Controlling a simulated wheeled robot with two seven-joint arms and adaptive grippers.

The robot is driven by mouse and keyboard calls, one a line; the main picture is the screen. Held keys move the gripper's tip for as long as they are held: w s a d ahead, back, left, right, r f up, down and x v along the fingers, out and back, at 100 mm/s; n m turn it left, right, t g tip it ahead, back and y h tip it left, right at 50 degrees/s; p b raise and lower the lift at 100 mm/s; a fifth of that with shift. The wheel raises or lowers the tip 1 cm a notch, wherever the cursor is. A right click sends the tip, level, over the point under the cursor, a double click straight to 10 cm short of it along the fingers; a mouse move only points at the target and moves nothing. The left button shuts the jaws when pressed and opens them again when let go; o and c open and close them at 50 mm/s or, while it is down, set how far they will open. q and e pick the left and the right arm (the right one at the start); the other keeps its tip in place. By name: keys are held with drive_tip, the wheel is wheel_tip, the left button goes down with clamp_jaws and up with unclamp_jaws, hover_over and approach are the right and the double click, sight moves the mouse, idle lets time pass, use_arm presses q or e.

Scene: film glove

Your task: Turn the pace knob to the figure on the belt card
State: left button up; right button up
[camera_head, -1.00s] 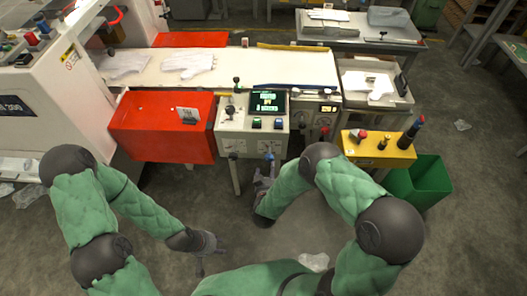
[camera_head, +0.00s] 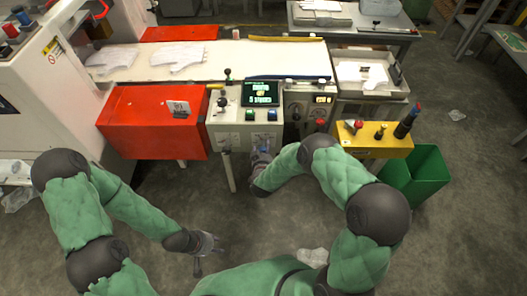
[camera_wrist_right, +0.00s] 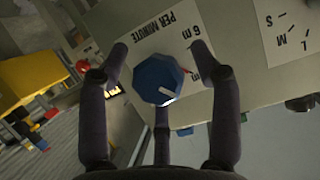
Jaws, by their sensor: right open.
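The pace knob (camera_wrist_right: 158,80) is blue and many-sided with a white pointer mark, and shows in the right wrist view. A label (camera_wrist_right: 170,35) reading "6 m" and "PER MINUTE" is on the panel behind it; another figure is partly hidden. My right gripper (camera_wrist_right: 170,66) is open, its fingers spread to either side of the knob, with no clear contact. In the head view my right gripper (camera_head: 262,158) is at the panel's lower front and largely hides the knob. My left gripper (camera_head: 207,247) is open and empty, low above the floor.
The control panel (camera_head: 217,115) carries a lit screen (camera_head: 262,92), a lever and buttons. The red bin (camera_head: 145,133) is left of it; a yellow stand (camera_head: 372,150) and green bin (camera_head: 420,177) are right. White gloves (camera_head: 173,59) lie on the belt behind.

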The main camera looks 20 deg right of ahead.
drive_tip(key=shift+r, duration=0.1)
drive_tip(key=c, duration=1.1)
